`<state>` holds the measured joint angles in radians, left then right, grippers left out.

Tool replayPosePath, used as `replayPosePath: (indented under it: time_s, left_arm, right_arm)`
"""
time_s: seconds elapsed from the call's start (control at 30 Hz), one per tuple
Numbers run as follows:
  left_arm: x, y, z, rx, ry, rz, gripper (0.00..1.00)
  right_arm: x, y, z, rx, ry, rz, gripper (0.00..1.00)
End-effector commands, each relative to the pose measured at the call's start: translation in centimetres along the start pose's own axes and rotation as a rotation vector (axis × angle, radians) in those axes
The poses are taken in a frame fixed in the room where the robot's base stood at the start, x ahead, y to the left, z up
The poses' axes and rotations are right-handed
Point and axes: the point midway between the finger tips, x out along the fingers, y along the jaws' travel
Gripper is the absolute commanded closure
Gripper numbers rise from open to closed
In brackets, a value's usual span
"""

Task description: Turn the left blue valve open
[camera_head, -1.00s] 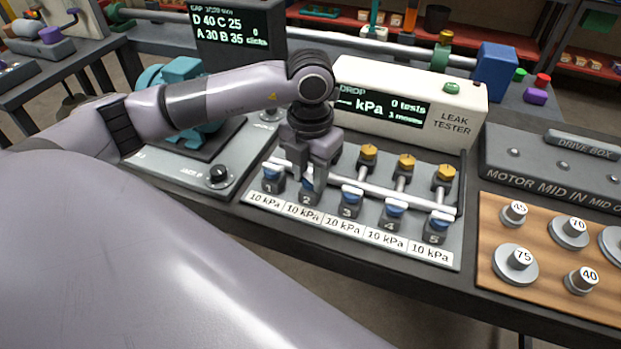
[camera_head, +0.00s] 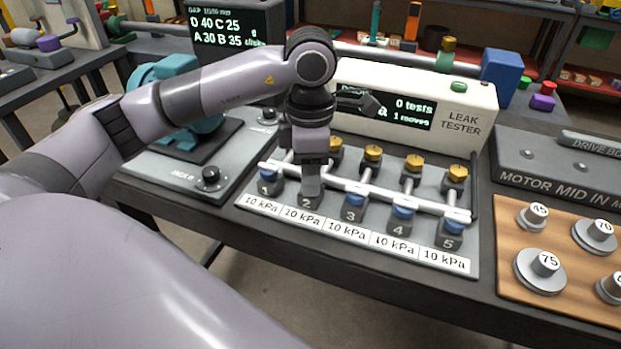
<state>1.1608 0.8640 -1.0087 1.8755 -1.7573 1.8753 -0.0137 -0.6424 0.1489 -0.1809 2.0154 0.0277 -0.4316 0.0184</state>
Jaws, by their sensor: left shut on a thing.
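A row of blue valves stands on the leak tester's front panel, over dark blocks numbered 1 to 5. The blue valve 1 (camera_head: 267,175) is at the left end. Blue valve 3 (camera_head: 354,200), valve 4 (camera_head: 403,210) and valve 5 (camera_head: 453,227) run to the right. My left gripper (camera_head: 312,190) points down onto block 2 (camera_head: 306,202), second from the left. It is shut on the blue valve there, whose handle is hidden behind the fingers. I cannot see how far that handle is turned. My right gripper is not in view.
Yellow knobs (camera_head: 373,153) stand behind the blue valves, with a white pipe (camera_head: 385,193) between. The leak tester box (camera_head: 468,100) is behind them. A wooden board (camera_head: 515,270) with numbered weights is at right. Floor shows in front of the bench.

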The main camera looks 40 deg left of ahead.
Motion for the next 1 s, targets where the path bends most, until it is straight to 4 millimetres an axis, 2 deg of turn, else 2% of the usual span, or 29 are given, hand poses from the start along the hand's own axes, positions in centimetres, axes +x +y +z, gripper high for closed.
replayPosePath:
  time_s: [0.4, 0.97, 1.0]
  left_arm:
    - [-0.08, 0.09, 0.04, 0.200, -0.003, 0.003, 0.97]
    - [-0.19, 0.10, 0.05, 0.232, -0.003, 0.004, 0.97]
    - [-0.19, 0.10, 0.05, 0.232, -0.003, 0.004, 0.63]
  right_arm:
    - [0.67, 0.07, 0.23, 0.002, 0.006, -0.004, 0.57]
    - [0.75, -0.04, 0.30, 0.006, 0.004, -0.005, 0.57]
    - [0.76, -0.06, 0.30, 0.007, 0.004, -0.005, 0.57]
